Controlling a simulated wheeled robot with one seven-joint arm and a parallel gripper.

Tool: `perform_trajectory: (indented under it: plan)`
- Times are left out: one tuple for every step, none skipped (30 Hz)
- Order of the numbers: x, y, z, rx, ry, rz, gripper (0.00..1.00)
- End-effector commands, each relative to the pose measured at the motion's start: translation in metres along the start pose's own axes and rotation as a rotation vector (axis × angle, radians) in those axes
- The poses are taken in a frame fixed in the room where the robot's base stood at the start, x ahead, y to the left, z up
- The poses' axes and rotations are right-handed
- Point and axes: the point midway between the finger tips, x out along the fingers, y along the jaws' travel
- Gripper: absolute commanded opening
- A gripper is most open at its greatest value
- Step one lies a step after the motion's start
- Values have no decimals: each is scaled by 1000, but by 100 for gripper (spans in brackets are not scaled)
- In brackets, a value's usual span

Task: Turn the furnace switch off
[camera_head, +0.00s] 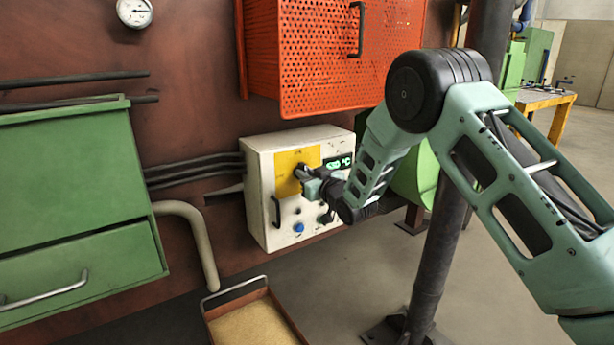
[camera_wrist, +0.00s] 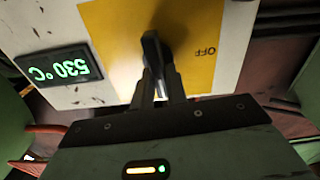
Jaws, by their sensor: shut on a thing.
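The furnace switch is a black rotary handle (camera_wrist: 152,52) on a yellow plate (camera_wrist: 208,25) of the white control box (camera_head: 262,200). In the wrist view, which shows the panel upside down, "OFF" is printed on the plate to the right of the handle. My gripper (camera_wrist: 160,92) is shut on the handle's near end. In the head view my gripper (camera_head: 306,175) reaches the yellow plate from the right and hides most of the switch. A green display reads 530 °C (camera_wrist: 67,69) in the wrist view.
A blue button (camera_head: 299,227) and small knobs sit low on the box. An orange perforated cabinet (camera_head: 310,55) hangs above it. A green drawer cabinet (camera_head: 75,200) stands left. A tray (camera_head: 252,320) lies below, and a dark post (camera_head: 430,265) stands right, behind my arm.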

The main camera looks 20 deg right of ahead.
Motion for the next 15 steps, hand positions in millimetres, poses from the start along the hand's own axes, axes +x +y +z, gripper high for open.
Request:
perform_trajectory:
  plan:
    - [0,-1,1,-30,2,-1,0]
    - [0,-1,1,-49,2,-1,0]
    - [0,-2,1,-79,2,-1,0]
    - [0,-2,1,-103,2,-1,0]
    - [0,-2,1,-127,2,-1,0]
    - [0,-3,2,-163,2,-1,0]
    - [0,-3,2,-191,1,-1,0]
    - [0,-4,2,-218,1,-1,0]
    - [0,-4,2,-256,1,-1,0]
    - [0,-4,2,-284,1,-1,0]
    - [0,-4,2,-313,1,-1,0]
    - [0,-5,2,-352,1,-1,0]
    - [0,-6,3,-381,1,-1,0]
    - [0,-6,3,-409,1,-1,0]
    - [0,-6,3,-448,1,0,0]
